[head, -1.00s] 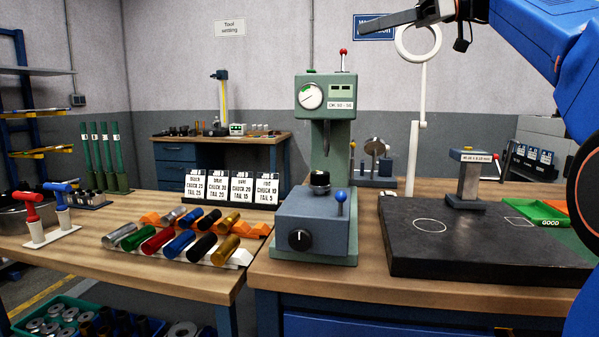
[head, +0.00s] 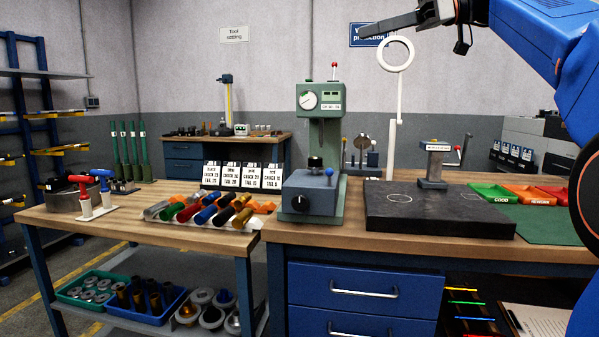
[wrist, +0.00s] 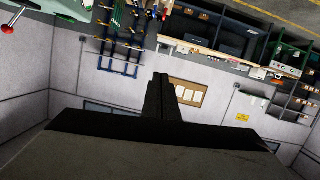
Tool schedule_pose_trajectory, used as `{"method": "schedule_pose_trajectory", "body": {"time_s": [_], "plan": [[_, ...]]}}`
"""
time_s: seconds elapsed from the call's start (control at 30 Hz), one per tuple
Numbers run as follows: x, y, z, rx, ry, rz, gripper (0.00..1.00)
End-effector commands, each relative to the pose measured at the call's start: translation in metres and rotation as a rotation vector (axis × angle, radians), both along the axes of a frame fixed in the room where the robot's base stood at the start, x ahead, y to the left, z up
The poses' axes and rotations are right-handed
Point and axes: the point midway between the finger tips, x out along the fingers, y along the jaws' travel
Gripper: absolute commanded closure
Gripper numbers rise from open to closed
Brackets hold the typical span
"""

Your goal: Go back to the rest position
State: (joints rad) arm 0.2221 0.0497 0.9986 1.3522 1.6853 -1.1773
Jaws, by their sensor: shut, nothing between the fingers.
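My gripper (head: 388,26) is at the top of the head view, raised well above the bench and pointing left. Its dark fingers are together with nothing between them. My blue arm comes in from the right edge. In the wrist view the shut fingers (wrist: 162,98) point up the picture, and the room appears upside down behind them. Nothing touches the gripper, though in the head view it overlaps the wall sign (head: 368,34) and the white ring lamp (head: 397,53); the distance to the lamp is unclear.
A green gauge press (head: 323,150) stands on the bench beside a black surface plate (head: 440,213). Coloured cylinders lie in a rack (head: 200,220) at left. Green and red trays (head: 493,193) are at right. Blue drawers (head: 350,290) are below. Floor is free at lower left.

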Motion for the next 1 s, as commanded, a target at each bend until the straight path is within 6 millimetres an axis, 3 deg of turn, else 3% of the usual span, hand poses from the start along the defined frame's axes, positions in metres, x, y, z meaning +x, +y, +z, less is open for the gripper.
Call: {"method": "schedule_pose_trajectory", "body": {"time_s": [0.37,0.57,0.67,0.77,1.0], "plan": [[-0.007,0.005,-0.037,-0.034,0.142,-0.107,1.0],[-0.015,0.005,-0.074,-0.068,0.261,-0.204,1.0],[-0.024,0.005,-0.102,-0.093,0.337,-0.271,1.0],[-0.037,0.002,-0.141,-0.126,0.434,-0.364,1.0],[-0.088,-0.017,-0.262,-0.231,0.657,-0.624,1.0]]}}
